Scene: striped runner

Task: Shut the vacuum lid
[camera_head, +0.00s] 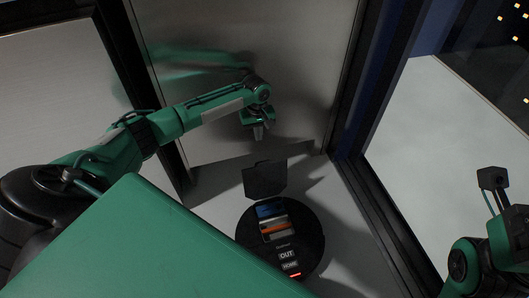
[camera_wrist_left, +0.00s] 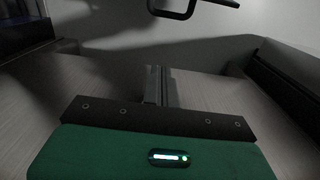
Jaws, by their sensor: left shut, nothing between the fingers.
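The round black robot vacuum (camera_head: 312,243) sits on the floor near the lower middle of the head view. Its dark lid (camera_head: 264,178) stands open and upright at the back edge, baring a compartment with blue, orange and grey parts (camera_head: 271,220). My left gripper (camera_head: 259,133) is shut and empty, pointing down, above and behind the raised lid and apart from it. The left wrist view shows its closed fingers (camera_wrist_left: 160,86) against a pale surface; I cannot make out the vacuum there. My right arm shows at the right edge of the head view, without visible fingers.
A shiny metal panel (camera_head: 225,50) stands behind my left gripper. A dark frame (camera_head: 392,225) runs along the right of the vacuum. Pale floor (camera_head: 345,255) is clear beside it. A dark bent bar (camera_wrist_left: 175,14) hangs at the top of the left wrist view.

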